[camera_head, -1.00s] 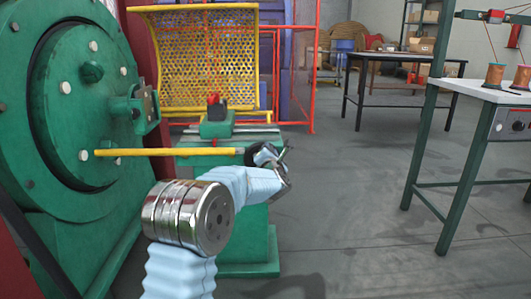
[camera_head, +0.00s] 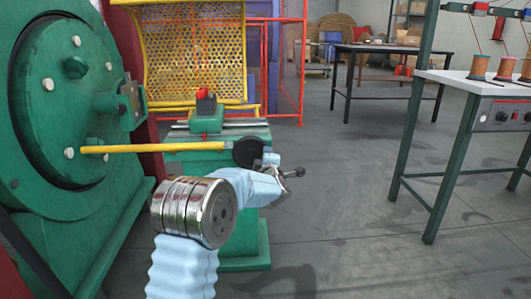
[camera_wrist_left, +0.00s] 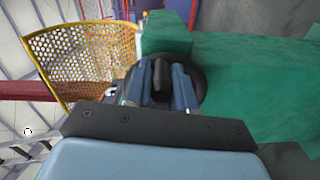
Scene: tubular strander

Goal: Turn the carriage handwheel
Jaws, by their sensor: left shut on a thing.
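The carriage handwheel (camera_head: 248,152) is a dark disc at the right end of the green carriage stand (camera_head: 180,160) in the head view. In the left wrist view the handwheel (camera_wrist_left: 198,84) shows partly behind my fingers. My left gripper (camera_head: 274,170) is beside the wheel's right side. In the left wrist view my left gripper (camera_wrist_left: 160,82) is shut on the handwheel's black handle (camera_wrist_left: 161,76), which stands between its two fingers. The fingers hide part of the wheel. My right gripper is not in view.
A yellow bar (camera_head: 155,148) runs from the big green machine (camera_head: 65,100) toward the handwheel. A yellow perforated guard (camera_head: 193,50) stands behind. A table with spools (camera_head: 480,82) is at right. The grey floor (camera_head: 340,190) between is clear.

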